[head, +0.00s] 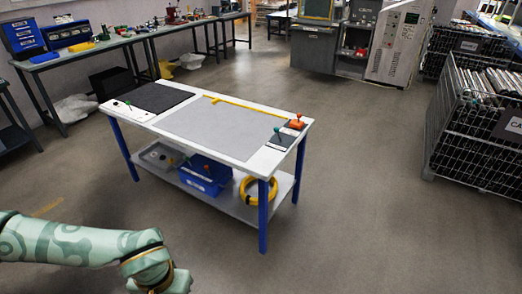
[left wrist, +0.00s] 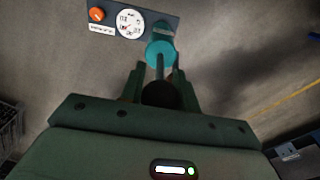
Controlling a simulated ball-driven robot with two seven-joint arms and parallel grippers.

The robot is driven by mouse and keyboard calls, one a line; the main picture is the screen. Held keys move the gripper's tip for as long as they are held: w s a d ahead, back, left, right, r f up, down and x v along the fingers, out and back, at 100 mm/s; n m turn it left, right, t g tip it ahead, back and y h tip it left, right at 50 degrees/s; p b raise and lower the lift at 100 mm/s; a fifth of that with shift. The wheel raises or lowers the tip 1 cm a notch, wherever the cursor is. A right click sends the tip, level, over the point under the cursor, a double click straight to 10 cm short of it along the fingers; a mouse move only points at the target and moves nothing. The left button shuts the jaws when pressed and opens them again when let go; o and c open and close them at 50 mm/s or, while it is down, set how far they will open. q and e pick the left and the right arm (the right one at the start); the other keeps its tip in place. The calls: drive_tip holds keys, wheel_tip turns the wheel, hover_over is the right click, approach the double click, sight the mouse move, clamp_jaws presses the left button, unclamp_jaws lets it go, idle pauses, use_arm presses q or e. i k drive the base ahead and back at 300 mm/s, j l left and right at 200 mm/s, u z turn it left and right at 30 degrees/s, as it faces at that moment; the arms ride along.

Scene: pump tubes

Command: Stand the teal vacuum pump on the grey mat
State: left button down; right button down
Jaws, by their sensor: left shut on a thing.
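The grey mat (head: 215,127) lies on the middle of the white-topped table (head: 250,165), and its surface looks bare. In the left wrist view, the teal vacuum pump (left wrist: 160,52) shows a round teal body, a thin rod and a black knob. A dark panel (left wrist: 170,22) with an orange knob and a white round gauge shows beside the teal body. My left gripper (left wrist: 160,82) is shut on the pump at its rod and knob, with floor behind it. In the head view my left arm shows at the lower left, but its fingers and the pump do not show. My right gripper is not seen.
Wire crates (head: 475,130) stand right. Open floor surrounds the table.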

sight(219, 126)
drive_tip(key=i+j+z, duration=0.25)
drive_tip(key=i+j, duration=0.2)
drive_tip(key=j, duration=0.15)
drive_tip(key=i+j+z, duration=0.25)
drive_tip(key=j, duration=0.4)
drive_tip(key=i+j+z, duration=0.15)
drive_tip(key=i+j, duration=0.15)
drive_tip(key=i+j+z, duration=0.15)
drive_tip(key=j, duration=0.3)
